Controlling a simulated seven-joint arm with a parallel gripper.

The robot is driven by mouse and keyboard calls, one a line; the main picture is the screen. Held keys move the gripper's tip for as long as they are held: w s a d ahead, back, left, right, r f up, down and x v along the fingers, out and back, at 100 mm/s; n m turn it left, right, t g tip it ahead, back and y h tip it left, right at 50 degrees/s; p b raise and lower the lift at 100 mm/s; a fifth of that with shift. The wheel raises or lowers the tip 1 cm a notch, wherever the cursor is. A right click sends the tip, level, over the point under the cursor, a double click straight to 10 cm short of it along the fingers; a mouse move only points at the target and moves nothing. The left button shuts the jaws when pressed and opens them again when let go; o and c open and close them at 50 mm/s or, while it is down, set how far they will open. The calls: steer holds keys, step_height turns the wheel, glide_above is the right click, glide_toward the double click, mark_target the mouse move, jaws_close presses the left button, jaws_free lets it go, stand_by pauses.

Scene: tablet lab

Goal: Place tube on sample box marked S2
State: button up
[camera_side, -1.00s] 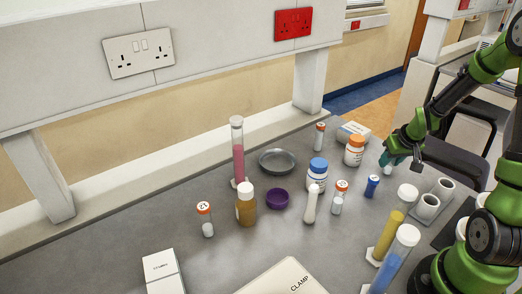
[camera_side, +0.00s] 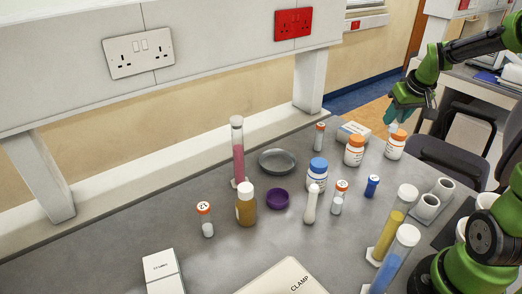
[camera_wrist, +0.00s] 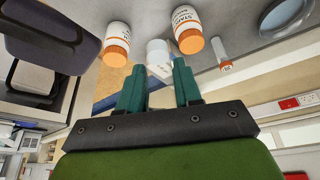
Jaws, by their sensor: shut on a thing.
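My gripper (camera_side: 397,120) is raised above the back right of the bench, just above a white bottle with an orange cap. Its teal fingers (camera_wrist: 158,85) are closed on a small pale thing, apparently the tube (camera_side: 392,126), mostly hidden by the fingers. In the wrist view a gap shows between the fingers, and the tube is hard to tell from the white box behind. The white sample box (camera_side: 353,131) lies at the back of the bench, left of my gripper; it also shows in the wrist view (camera_wrist: 158,52). Its marking is not readable.
Orange-capped bottles (camera_side: 396,146) (camera_side: 354,150) stand close to the box. An orange-capped tube (camera_side: 320,135) stands left of it. A chair (camera_side: 450,155) stands beyond the right edge.

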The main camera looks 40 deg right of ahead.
steer(key=w+a+n+y, duration=0.2)
steer(key=w+a+n, duration=0.2)
steer(key=a, duration=1)
steer(key=w+a+n+y, duration=0.1)
steer(key=w+a+n, duration=0.25)
steer(key=a, duration=0.95)
steer(key=s+a+n+y, duration=0.1)
steer(key=s+a+n, duration=0.25)
steer(key=a, duration=0.55)
steer(key=s+a+n+g+y, duration=0.1)
steer(key=s+a+n, duration=0.1)
steer(key=s+a, duration=0.5)
steer(key=s+a+n+y, duration=0.1)
steer(key=s+a+n, duration=0.2)
steer(key=a, duration=0.8)
glide_toward(152, 278)
steer(key=shift+w+a+f, duration=0.1)
steer(key=shift+w+a, duration=0.6)
steer(key=shift+a, duration=0.1)
steer(key=shift+f, duration=1.75)
steer(key=shift+f, duration=0.1)
